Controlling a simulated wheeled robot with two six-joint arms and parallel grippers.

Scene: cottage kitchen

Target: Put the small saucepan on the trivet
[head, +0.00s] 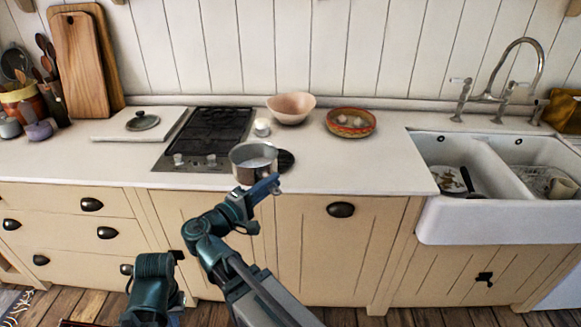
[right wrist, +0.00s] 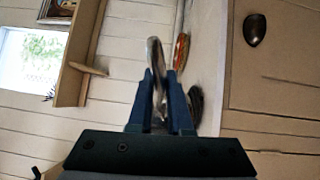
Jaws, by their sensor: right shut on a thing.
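The small saucepan (head: 254,158) is a steel pot with a pale inside, upright at the front of the counter, right of the hob. My right gripper (head: 266,188) is shut on its handle at the front. In the right wrist view, the handle (right wrist: 157,85) shows between the two blue fingers (right wrist: 164,103). A dark round trivet (head: 287,160) lies on the counter just right of the saucepan, which hides part of it. I cannot tell whether the saucepan touches the counter or trivet. My left gripper is not in view.
The black hob (head: 208,135) is left of the saucepan. A white cup (head: 262,128), a pink bowl (head: 291,107) and a patterned bowl (head: 351,122) stand behind. A lid (head: 142,121) lies on a white board at left. The counter is clear between trivet and sink (head: 463,215).

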